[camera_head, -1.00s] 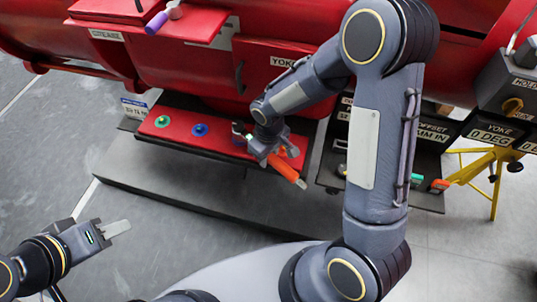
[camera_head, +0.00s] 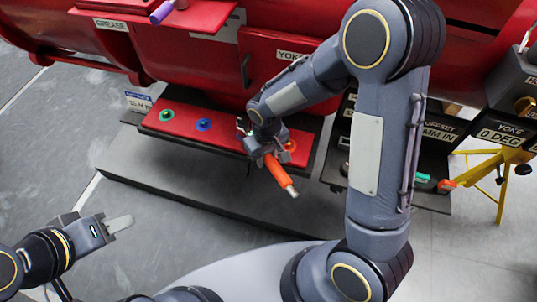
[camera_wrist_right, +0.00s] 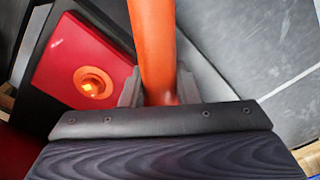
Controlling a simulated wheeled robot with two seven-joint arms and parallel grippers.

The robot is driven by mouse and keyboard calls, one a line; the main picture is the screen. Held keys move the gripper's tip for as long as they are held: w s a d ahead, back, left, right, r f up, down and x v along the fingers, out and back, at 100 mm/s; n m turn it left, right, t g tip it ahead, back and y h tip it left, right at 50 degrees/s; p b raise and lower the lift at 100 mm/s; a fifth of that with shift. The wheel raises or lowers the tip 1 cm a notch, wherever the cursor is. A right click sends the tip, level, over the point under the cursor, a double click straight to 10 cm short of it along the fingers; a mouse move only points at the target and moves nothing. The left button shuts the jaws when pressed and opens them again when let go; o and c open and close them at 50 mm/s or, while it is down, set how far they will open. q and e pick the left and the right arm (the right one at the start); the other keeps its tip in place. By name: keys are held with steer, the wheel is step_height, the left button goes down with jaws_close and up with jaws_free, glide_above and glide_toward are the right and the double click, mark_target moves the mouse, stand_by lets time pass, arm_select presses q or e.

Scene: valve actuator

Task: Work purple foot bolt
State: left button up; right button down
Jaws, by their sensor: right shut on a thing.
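The red foot plate (camera_head: 183,110) carries a green bolt (camera_head: 166,115), a blue bolt (camera_head: 203,125) and an orange bolt (camera_head: 290,145). I cannot clearly make out a purple bolt; the area between the blue and orange bolts is partly hidden by my right wrist. My right gripper (camera_head: 264,155) is shut on an orange-handled tool (camera_head: 281,175), held above the plate's front edge. In the right wrist view the orange handle (camera_wrist_right: 152,40) stands between the fingers, beside the orange bolt (camera_wrist_right: 93,83). My left gripper (camera_head: 120,224) is at lower left over bare floor, apart from everything.
A purple-handled item (camera_head: 161,12) lies on a red shelf above. A dark base step (camera_head: 185,180) runs along the front. A dark box with an OFFSET label (camera_head: 440,130) and a yellow stand (camera_head: 490,175) are at right. The grey floor at left is clear.

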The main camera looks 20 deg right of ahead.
steer(key=shift+a, duration=0.1)
stand_by(0.3)
steer(key=shift+s+a+m+b, duration=0.1)
steer(key=shift+a+m+b, duration=0.35)
steer(key=shift+a+m, duration=0.65)
steer(key=shift+a+r+m, duration=0.1)
steer(key=shift+a+m, duration=1)
steer(key=shift+a, duration=0.1)
steer(key=shift+a, duration=0.15)
steer(key=shift+w+a+m, duration=0.2)
steer(key=shift+a+m, duration=0.8)
